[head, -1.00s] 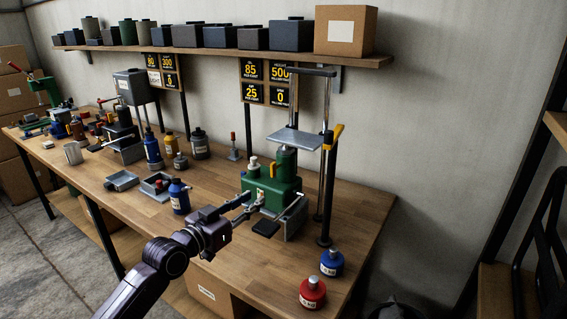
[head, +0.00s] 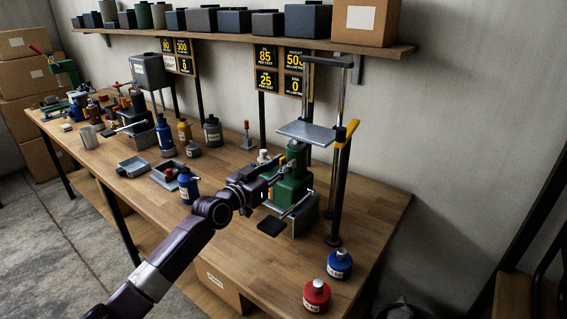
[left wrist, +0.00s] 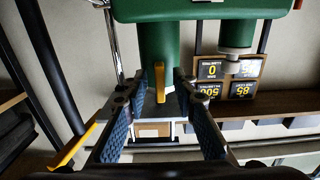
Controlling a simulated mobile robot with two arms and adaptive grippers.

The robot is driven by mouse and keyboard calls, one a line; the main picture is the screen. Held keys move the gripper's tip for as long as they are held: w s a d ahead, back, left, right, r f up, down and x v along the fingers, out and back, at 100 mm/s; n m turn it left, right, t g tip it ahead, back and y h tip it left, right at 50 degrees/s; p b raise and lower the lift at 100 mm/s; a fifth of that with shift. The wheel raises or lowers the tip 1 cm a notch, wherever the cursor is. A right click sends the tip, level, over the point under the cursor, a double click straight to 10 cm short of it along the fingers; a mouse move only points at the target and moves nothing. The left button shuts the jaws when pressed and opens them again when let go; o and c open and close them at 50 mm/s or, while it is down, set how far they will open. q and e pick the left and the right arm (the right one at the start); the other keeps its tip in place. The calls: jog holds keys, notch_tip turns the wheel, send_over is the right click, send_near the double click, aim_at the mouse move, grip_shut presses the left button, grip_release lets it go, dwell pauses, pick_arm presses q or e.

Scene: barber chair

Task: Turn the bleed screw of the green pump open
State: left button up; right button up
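The green pump (head: 291,189) stands on the bench with its upright green cylinder under a grey plate. My left gripper (head: 284,168) reaches it from the left at cylinder height and hides part of it. In the left wrist view, which appears upside down, the pump (left wrist: 200,9) fills the top and its cylinder hangs down. A small orange tab (left wrist: 160,82) shows in front of the cylinder; I cannot tell whether it is the bleed screw. My left gripper (left wrist: 157,88) is open, its fingers apart on either side of the tab. My right gripper is out of view.
A post with a yellow handle (head: 345,134) stands right of the pump. A blue bottle (head: 188,186) stands left of my arm. Another blue bottle (head: 339,264) and a red bottle (head: 316,296) stand at the front right. The bench (head: 376,216) is clear at the right.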

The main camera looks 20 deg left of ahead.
pick_arm(q)
jog(key=shift+w+r, duration=0.1)
jog(key=shift+w, duration=0.05)
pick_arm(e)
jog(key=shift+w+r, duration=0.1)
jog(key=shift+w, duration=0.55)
pick_arm(q)
jog(key=shift+c, duration=0.2)
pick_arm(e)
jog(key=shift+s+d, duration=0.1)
pick_arm(q)
grip_shut()
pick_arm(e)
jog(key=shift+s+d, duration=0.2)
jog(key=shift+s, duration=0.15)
